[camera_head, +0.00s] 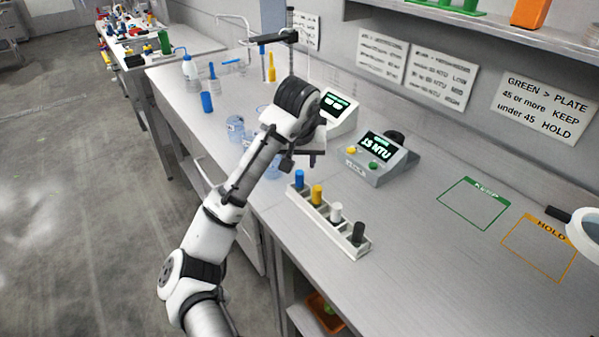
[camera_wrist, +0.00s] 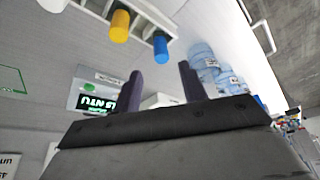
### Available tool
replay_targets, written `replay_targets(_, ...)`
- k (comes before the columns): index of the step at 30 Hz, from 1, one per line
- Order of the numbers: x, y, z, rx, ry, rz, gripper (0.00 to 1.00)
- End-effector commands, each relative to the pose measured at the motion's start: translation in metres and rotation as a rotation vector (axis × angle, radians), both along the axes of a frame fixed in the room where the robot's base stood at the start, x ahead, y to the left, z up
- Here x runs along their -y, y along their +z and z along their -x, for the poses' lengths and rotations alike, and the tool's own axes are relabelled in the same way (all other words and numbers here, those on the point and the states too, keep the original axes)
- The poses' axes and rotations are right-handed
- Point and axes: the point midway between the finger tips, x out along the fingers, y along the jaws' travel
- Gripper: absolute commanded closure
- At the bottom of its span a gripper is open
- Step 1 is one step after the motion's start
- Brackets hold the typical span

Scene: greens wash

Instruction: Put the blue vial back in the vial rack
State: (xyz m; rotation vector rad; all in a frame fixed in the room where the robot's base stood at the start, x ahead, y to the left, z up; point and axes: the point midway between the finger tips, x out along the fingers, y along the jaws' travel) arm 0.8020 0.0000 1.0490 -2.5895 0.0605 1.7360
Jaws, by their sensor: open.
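The white vial rack (camera_head: 345,243) stands on the steel bench and holds a row of capped vials. The blue vial (camera_head: 299,180) stands upright in the rack's far-left end slot, beside the yellow vial (camera_head: 317,195). In the wrist view the blue vial (camera_wrist: 161,46) and the rack (camera_wrist: 152,12) are at the top, beyond my fingertips. My gripper (camera_head: 312,158) is open and empty, just above and behind the blue end of the rack, apart from the vial. Its two dark fingers also show in the wrist view (camera_wrist: 161,78), with a clear gap between them.
A white vial (camera_head: 336,212) and a black vial (camera_head: 359,233) fill the near slots. A meter reading NTU (camera_head: 380,158) stands behind the rack. Clear containers (camera_head: 236,127) are left of my gripper. The green KEEP outline (camera_head: 474,204) and orange HOLD outline (camera_head: 540,246) are empty.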

Motion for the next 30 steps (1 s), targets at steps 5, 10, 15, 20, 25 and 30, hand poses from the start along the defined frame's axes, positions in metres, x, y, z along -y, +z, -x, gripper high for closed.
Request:
replay_targets(5, -0.003, 0.031, 0.011, 0.003, 0.003, -0.006, 0.58)
replay_targets(10, -0.002, 0.044, 0.017, 0.001, 0.003, -0.004, 0.58)
replay_targets(15, -0.002, 0.047, 0.019, -0.001, 0.003, -0.002, 0.58)
replay_targets(20, -0.002, 0.048, 0.019, 0.002, 0.002, 0.000, 0.58)
replay_targets(25, 0.008, 0.075, 0.004, 0.174, -0.035, 0.111, 0.58)
replay_targets(30, -0.007, 0.181, -0.017, 0.711, -0.071, 0.349, 0.58)
